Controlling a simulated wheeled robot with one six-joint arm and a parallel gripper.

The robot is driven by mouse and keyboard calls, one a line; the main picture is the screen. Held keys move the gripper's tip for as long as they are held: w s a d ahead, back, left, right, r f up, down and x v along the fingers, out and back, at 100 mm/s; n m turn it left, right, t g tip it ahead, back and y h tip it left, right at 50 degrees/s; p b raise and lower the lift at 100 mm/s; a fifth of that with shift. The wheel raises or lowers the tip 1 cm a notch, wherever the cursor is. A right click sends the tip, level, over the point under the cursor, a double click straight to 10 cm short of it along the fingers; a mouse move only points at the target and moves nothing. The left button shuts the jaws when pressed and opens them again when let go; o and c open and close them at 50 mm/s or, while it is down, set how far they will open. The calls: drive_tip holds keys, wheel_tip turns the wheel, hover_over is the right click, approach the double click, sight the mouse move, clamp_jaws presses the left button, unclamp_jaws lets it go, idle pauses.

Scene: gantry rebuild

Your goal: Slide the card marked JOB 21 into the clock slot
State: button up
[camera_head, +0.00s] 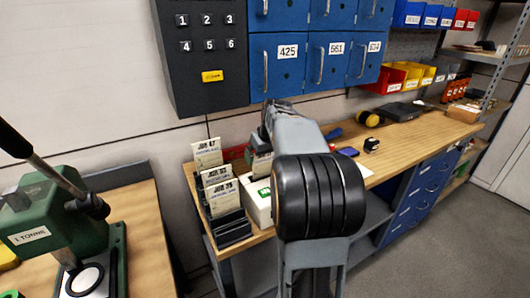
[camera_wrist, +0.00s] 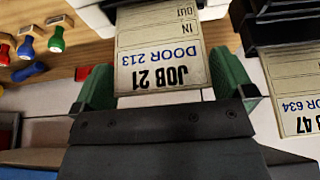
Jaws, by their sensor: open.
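The JOB 21 card (camera_wrist: 163,50), cream with "DOOR 213", "IN" and "OUT" on it, shows upside down in the wrist view. It lies between the two green fingers of my gripper (camera_wrist: 165,78), which stand apart on either side of it. The fingers do not appear closed on the card. I cannot make out the clock slot in either view.
The JOB 47 card (camera_wrist: 297,88) stands close to the right finger; it also shows in the head view (camera_head: 207,153) among dark card racks. A white box (camera_head: 258,203) stands beside them. Several coloured stamps (camera_wrist: 30,48) lie left. A green press (camera_head: 50,225) stands at left.

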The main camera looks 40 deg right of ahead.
drive_tip(key=v, duration=1.3)
drive_tip(key=shift+r, duration=0.45)
drive_tip(key=shift+a, duration=0.1)
drive_tip(key=s+a+f+n, duration=0.1)
drive_tip(key=s+a+f, duration=0.5)
drive_tip(key=a+f, duration=0.4)
drive_tip(key=s+a+f, duration=0.7)
drive_tip(key=a+f, duration=0.2)
drive_tip(key=a, duration=0.3)
drive_tip(key=shift+a+f+n+g+y, duration=0.25)
drive_tip(key=shift+f+n+g+y, duration=0.05)
drive_tip(key=shift+f+n+g, duration=0.1)
